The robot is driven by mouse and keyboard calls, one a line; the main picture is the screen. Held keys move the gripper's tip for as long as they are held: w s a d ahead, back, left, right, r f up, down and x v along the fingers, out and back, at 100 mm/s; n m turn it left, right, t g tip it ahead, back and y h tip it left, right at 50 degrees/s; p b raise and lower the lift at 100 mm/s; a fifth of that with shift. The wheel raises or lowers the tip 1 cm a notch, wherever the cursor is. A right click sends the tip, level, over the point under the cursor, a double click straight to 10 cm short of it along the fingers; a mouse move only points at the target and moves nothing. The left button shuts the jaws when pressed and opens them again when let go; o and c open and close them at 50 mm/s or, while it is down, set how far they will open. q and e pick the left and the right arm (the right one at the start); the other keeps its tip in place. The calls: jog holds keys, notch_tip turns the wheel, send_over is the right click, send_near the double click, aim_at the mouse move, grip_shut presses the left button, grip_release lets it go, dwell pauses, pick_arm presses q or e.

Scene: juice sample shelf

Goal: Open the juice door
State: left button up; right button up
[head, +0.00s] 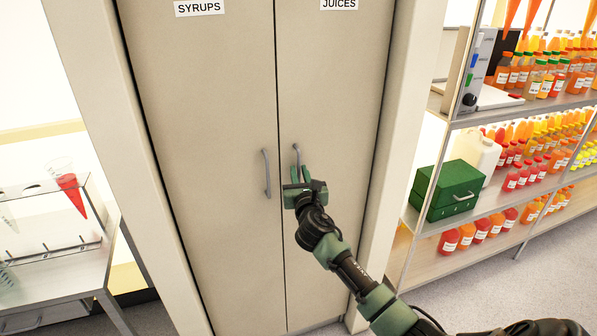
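The juice door (330,95) is the right panel of a beige two-door cabinet, under a JUICES label (339,4). It looks closed, flush with the left door. Its grey vertical handle (297,154) is near the middle seam, and its lower part is hidden behind my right gripper. My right gripper (297,184) is in front of the door at the handle's lower end. Its green fingers overlap the handle in the picture; whether they grip it or how far apart they are is unclear. My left gripper is not in view.
The left door, labelled SYRUPS (199,8), has its own handle (266,174) close by. On the right, shelves (490,112) hold many juice bottles and a green box (452,190). On the left, a metal table (60,290) stands near the cabinet.

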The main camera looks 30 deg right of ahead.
jog(key=shift+w+d, duration=0.15)
jog(key=shift+w, duration=0.15)
grip_shut()
dwell(1.3)
